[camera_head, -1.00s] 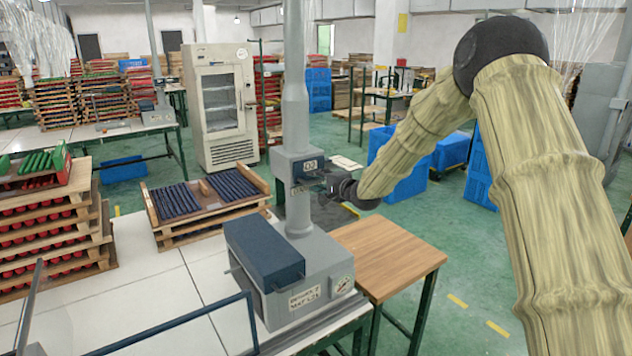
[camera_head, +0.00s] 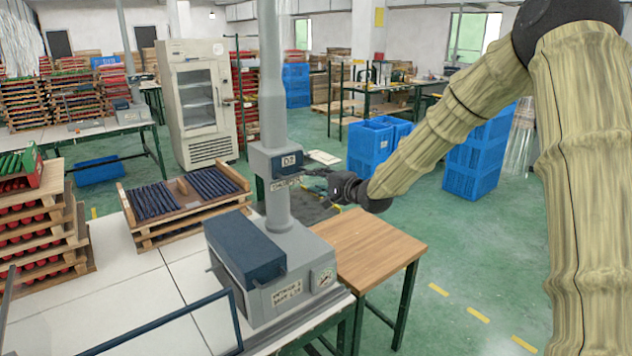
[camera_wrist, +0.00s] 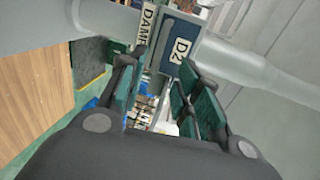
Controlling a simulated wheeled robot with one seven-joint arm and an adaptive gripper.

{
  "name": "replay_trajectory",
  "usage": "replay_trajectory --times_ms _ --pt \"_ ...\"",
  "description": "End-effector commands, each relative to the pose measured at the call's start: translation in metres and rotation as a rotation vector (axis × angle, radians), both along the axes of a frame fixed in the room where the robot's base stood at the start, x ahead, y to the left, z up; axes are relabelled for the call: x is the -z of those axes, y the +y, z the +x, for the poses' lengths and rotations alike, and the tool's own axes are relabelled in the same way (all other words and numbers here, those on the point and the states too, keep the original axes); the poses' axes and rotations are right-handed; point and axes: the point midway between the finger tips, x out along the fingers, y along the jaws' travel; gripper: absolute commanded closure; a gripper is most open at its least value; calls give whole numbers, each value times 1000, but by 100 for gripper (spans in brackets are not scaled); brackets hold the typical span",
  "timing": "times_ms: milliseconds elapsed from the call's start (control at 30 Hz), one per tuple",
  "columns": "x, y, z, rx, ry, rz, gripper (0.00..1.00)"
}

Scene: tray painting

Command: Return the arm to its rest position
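My gripper (camera_head: 318,184) is at the end of my arm, beside the upright column of the grey machine (camera_head: 290,242), close to its D2 label box. In the wrist view my gripper (camera_wrist: 155,95) has its two green-padded fingers spread apart with nothing between them. The D2 label (camera_wrist: 180,50) shows just beyond the fingers in that view. From the head view I cannot tell whether the fingers touch the box.
A small wooden table (camera_head: 372,250) stands right of the machine. A wooden tray with dark rods (camera_head: 222,208) lies behind it on the white bench (camera_head: 150,300). Stacked trays (camera_head: 40,235) stand at left. Blue crates (camera_head: 470,165) stand on the floor, with open green floor around.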

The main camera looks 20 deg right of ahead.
Motion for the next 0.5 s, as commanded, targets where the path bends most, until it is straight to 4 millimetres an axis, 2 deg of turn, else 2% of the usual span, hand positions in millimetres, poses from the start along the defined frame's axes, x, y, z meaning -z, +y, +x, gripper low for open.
replay_trajectory --times_ms 333,433,500 --pt "4 2 -1 -2 5 -4 67" --pt "25 8 -5 -8 28 -34 67" --pt "51 16 -13 -15 58 -70 67"
